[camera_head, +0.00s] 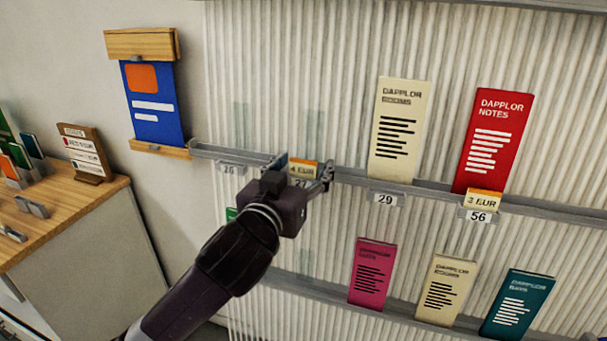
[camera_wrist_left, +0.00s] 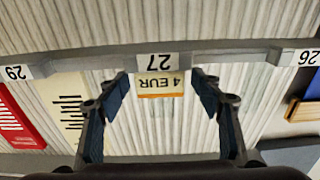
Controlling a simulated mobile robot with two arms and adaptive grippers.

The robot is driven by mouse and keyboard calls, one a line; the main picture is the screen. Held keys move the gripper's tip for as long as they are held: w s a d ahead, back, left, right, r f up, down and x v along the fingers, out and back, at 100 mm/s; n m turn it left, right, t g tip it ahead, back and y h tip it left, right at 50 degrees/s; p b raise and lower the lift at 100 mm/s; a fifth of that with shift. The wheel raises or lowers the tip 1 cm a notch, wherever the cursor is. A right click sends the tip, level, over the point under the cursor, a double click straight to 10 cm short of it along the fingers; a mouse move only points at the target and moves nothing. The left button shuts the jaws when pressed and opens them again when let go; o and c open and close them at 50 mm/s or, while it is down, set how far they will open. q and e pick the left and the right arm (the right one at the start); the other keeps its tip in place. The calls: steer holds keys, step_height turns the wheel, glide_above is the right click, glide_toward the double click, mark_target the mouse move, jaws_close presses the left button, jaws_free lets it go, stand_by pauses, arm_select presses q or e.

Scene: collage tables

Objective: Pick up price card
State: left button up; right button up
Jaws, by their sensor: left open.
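A price card reading 4 EUR (camera_head: 303,168), cream with an orange top band, stands on the upper rail above the number 27 label. It shows upside down in the left wrist view (camera_wrist_left: 160,84). My left gripper (camera_head: 302,174) is open, with one finger on each side of this card. In the left wrist view the fingers of the left gripper (camera_wrist_left: 163,90) stand apart with visible gaps to the card. A second price card reading 3 EUR (camera_head: 482,199) sits above label 56, in front of the red leaflet.
The upper rail (camera_head: 350,178) carries a cream leaflet (camera_head: 400,130) and a red leaflet (camera_head: 493,140) to the right. Several leaflets stand on the lower rail (camera_head: 400,317). A blue board (camera_head: 152,108) hangs at the left, above a wooden table (camera_head: 75,215).

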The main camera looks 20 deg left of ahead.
arm_select(q)
steer(key=shift+s, duration=0.1)
steer(key=shift+c, duration=0.4)
steer(key=c, duration=0.8)
